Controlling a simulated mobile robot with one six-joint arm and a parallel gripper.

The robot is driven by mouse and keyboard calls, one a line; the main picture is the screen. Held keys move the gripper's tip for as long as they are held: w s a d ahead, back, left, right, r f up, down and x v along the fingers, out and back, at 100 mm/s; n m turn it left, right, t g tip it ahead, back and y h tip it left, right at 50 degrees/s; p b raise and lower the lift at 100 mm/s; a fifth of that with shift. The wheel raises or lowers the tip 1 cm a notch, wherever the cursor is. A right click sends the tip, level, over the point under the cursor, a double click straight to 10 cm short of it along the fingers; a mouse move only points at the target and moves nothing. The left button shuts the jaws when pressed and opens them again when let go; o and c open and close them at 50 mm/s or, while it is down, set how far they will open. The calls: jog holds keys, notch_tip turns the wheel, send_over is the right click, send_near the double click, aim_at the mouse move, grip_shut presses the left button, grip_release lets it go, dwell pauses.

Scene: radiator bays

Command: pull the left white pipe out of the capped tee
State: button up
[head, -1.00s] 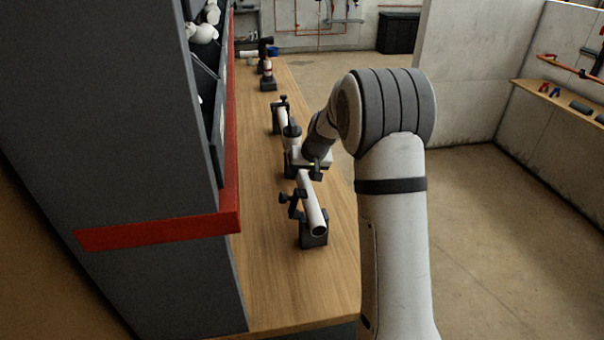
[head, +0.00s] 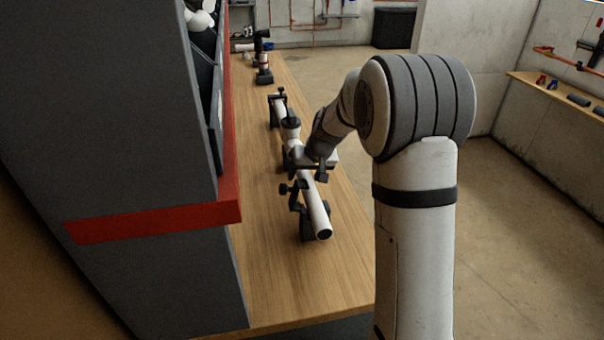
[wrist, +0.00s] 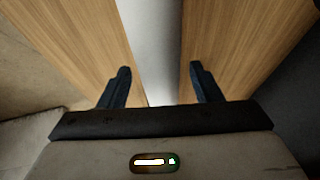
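The near white pipe (head: 315,208) rests in a black clamp stand (head: 305,226), its open near end sticking out past the stand. Beyond it, the white tee (head: 291,135) with a dark cap on top lines up with a far pipe (head: 278,112) in another stand. My gripper (head: 313,170) is over the near pipe's far part, close to the tee, and hides the joint between them. In the wrist view my gripper (wrist: 161,85) is open, its fingers on either side of a white pipe (wrist: 150,45), with wood showing in the gaps.
A dark cabinet with a red-edged shelf (head: 155,220) stands along the left of the wooden bench (head: 270,270). Another fitting on a stand (head: 264,70) is at the far end. The bench's near part is clear.

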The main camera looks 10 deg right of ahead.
jog(key=shift+s+d+r, duration=0.1)
jog(key=shift+r, duration=0.45)
jog(key=b+v, duration=0.1)
jog(key=v, duration=0.5)
jog(key=shift+s+d+r, duration=0.1)
jog(key=shift+s+r, duration=0.15)
jog(key=shift+r, duration=0.05)
jog(key=shift+r, duration=0.1)
